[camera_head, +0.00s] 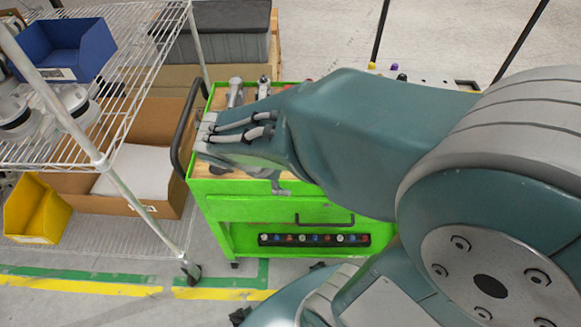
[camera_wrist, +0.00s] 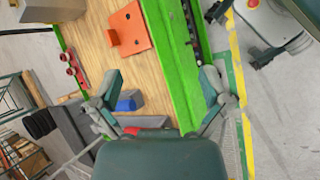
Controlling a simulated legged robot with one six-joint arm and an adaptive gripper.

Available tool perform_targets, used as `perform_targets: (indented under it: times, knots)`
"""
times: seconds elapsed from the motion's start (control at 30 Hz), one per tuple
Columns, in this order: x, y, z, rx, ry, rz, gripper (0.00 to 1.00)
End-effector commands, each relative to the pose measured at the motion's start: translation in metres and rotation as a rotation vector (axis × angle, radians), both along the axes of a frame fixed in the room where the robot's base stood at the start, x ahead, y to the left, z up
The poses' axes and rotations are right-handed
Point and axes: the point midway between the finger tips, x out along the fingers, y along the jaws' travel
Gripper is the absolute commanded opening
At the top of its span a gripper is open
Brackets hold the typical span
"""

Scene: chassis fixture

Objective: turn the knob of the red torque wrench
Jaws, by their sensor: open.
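My gripper (camera_wrist: 160,76) is open, its two fingers spread wide over the work cart in the wrist view. Nothing is held between them. A blue block (camera_wrist: 128,101) lies on the wooden top close to the left finger. A red patch (camera_wrist: 140,130) shows just above my gripper's palm, mostly hidden by it. I cannot tell which of these red things, if any, is the torque wrench, and no knob is clear. In the head view my arm hides the gripper's fingers and much of the cart top.
The green cart (camera_head: 235,212) has a raised rim and a black handle (camera_head: 184,125) on its left. A red-orange plate (camera_wrist: 130,26) lies on its top. Grey tools (camera_head: 235,92) lie at its back. A wire shelf (camera_head: 120,40) stands close on the left.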

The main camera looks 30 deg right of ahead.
Motion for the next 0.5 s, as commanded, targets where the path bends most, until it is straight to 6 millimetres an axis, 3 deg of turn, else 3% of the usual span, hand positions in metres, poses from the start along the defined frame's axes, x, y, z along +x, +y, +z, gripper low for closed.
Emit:
perform_targets:
  times: [0.5]
  knots:
    - [-0.014, 0.012, 0.017, 0.203, -0.17, -0.147, 0.97]
